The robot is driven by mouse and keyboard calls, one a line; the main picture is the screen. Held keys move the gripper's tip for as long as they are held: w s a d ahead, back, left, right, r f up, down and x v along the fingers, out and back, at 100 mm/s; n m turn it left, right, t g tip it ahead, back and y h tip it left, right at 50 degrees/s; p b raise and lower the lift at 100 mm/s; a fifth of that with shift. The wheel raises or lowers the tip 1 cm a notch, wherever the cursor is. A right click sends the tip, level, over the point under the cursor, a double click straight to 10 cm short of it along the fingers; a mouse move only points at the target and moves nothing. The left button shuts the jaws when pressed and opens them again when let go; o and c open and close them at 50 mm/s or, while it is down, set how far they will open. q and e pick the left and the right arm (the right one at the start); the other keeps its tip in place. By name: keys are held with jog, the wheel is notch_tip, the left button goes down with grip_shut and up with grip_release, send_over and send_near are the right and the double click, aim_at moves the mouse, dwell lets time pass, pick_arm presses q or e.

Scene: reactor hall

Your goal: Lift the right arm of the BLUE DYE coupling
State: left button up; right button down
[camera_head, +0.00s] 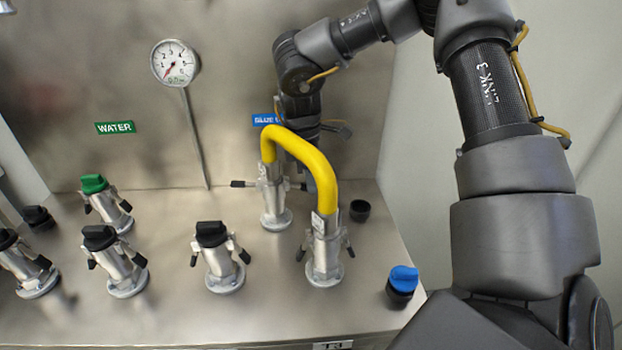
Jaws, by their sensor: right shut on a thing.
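The BLUE DYE coupling (275,205) is the metal fitting at the back of the steel deck, below the partly hidden blue label (264,120). The yellow hose (310,152) arches from its top to a coupling nearer to me. Its left arm (243,184) sticks out sideways, about level. Its right arm (298,186) is largely hidden behind the hose and my gripper. My right gripper (308,180) reaches down behind the hose, beside the coupling's right side. It is shut on what appears to be that right arm; the contact is mostly hidden. My left gripper is not in view.
The front coupling (324,255) holds the hose's other end. A blue cap (402,283) and a small black cap (360,210) are to the right. Several capped couplings stand to the left, one green-capped (94,184) below the WATER label (115,128). A gauge (174,63) is behind.

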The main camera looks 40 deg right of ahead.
jog(key=c, duration=1.3)
grip_release()
jog(key=shift+d+f, duration=0.1)
